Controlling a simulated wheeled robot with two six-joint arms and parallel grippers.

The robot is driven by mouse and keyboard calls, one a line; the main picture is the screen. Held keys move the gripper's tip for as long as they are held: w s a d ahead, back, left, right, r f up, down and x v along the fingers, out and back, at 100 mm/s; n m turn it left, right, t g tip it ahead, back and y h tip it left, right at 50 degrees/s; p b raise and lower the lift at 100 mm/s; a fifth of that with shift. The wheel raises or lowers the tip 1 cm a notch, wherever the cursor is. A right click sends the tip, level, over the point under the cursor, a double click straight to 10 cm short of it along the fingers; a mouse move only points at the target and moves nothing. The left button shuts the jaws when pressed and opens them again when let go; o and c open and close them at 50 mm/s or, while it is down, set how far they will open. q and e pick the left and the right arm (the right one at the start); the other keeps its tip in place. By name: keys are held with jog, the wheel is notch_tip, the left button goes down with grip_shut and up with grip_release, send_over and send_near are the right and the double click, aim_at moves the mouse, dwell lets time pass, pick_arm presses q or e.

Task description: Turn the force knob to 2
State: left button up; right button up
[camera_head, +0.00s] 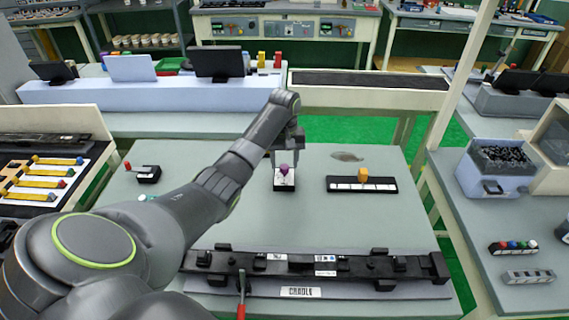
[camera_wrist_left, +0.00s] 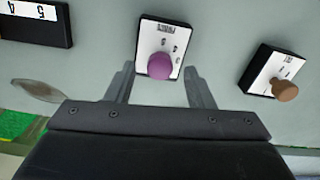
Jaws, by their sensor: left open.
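A purple knob (camera_head: 284,169) sits on a small black box with a white dial face (camera_head: 284,184), near the middle of the table. In the left wrist view the purple knob (camera_wrist_left: 160,66) stands on its dial face (camera_wrist_left: 166,38), whose small print I cannot read for certain. My left gripper (camera_head: 285,158) is over this box, jaws open. In the left wrist view its fingers (camera_wrist_left: 159,75) stand one on each side of the knob, with gaps visible. I cannot tell where the knob points. My right gripper is not in view.
A black box with a red-tipped lever (camera_head: 148,174) stands left. A black scale strip with an orange slider (camera_head: 363,175) lies right, near a grey oval piece (camera_head: 347,156). A long black cradle rail (camera_head: 345,267) runs along the front. Bare table lies between.

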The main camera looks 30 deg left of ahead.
pick_arm(q)
jog(key=shift+f, duration=0.7)
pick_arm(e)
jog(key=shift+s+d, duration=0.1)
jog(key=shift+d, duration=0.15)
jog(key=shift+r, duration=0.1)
